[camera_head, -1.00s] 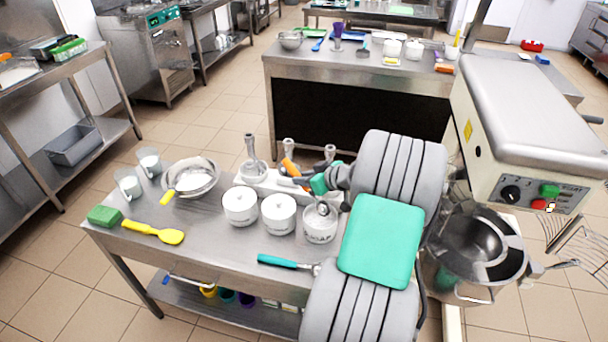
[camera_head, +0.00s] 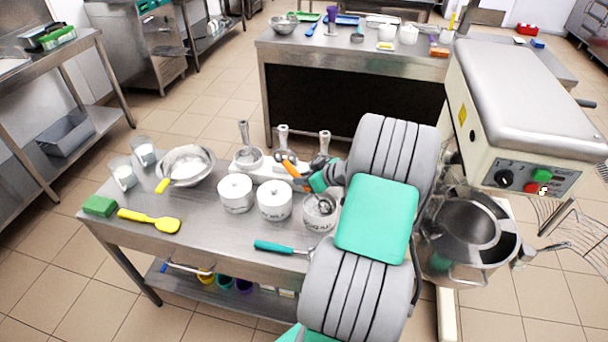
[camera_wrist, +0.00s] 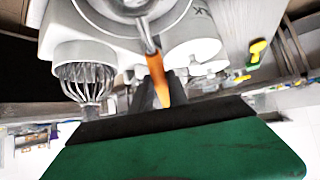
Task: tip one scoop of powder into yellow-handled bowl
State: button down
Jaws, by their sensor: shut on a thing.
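The yellow-handled bowl (camera_head: 198,157) is a round metal bowl with a yellow grip, standing at the left back of the near table. My gripper (camera_head: 312,178) is shut on the orange handle of a metal scoop (camera_head: 325,206); the orange handle also shows in the wrist view (camera_wrist: 158,78).
A white rack (camera_head: 290,172) with upright metal tools is behind. A teal-handled tool (camera_head: 282,248), yellow spatula (camera_head: 150,221), green sponge (camera_head: 100,206) and glasses (camera_head: 122,172) lie around. A mixer (camera_head: 525,110) stands right.

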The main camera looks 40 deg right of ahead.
aim_at(291, 167)
jog(key=shift+w+r+p, duration=0.15)
jog(key=shift+r+p, duration=0.25)
jog(key=shift+r, duration=0.7)
jog(key=shift+w+r+p, duration=0.1)
jog(key=shift+r+p, duration=0.25)
jog(key=shift+r, duration=0.7)
jog(key=shift+w+a+r+p, duration=0.1)
jog(key=shift+w+r+p, duration=0.1)
jog(key=shift+p, duration=0.3)
jog(key=shift+w+a+r+g+p, duration=0.15)
jog(key=shift+w+g+p, duration=0.55)
jog(key=shift+g+p, duration=0.35)
jog(key=shift+w+g+h+p, duration=0.3)
jog(key=shift+w+g+p, duration=0.1)
jog(key=shift+g, duration=0.45)
